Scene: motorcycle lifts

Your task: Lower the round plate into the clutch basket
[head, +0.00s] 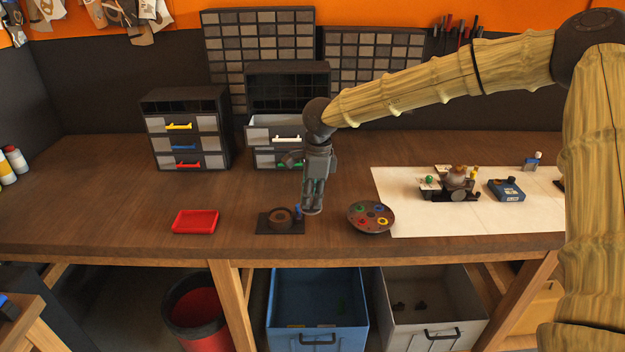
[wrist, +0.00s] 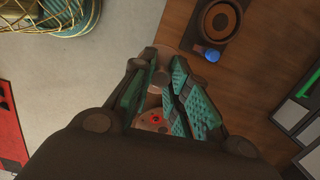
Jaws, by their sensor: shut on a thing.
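My gripper (head: 312,208) points down just right of the clutch basket, above the bench near its front edge. In the wrist view my gripper (wrist: 165,72) is shut on a small brownish round plate (wrist: 160,78), partly hidden by the fingers. The clutch basket (head: 280,217) is a brown ring on a dark square base, left of my gripper; it also shows at the upper right of the wrist view (wrist: 221,20). The held plate is beside the basket, not over it. A blue piece (wrist: 211,55) is at the base's edge.
A red tray (head: 195,221) is to the left, drawer cabinets (head: 187,130) stand behind, and a white mat (head: 420,215) with parts is at right. Bare bench lies between tray and basket.

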